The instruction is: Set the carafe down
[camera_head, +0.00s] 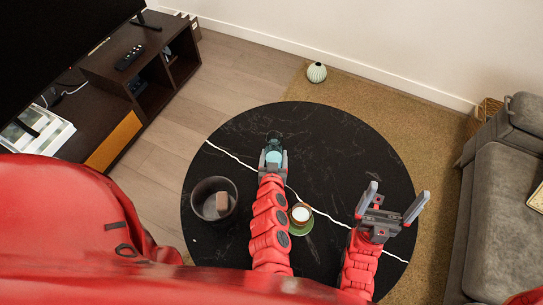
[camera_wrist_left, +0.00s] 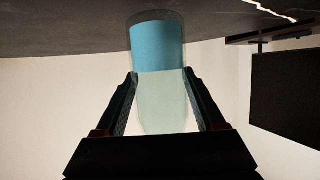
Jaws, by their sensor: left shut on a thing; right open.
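The carafe (camera_head: 274,156) is clear with blue contents, seen over the far-middle part of the round black table (camera_head: 340,140). My left gripper (camera_head: 273,165) is shut on it. In the left wrist view the carafe (camera_wrist_left: 158,48) stands between the two fingers of the left gripper (camera_wrist_left: 160,76), its blue end overlapping the dark tabletop at the top of the picture. I cannot tell whether its base touches the table. My right gripper (camera_head: 397,192) is open and empty above the table's right side.
A dark round container (camera_head: 207,212) with a brown block inside stands on the table's left. A cup (camera_head: 301,213) on a green saucer (camera_head: 299,229) stands between my arms. The far tabletop and upper right are clear. A grey sofa (camera_head: 505,220) is at right.

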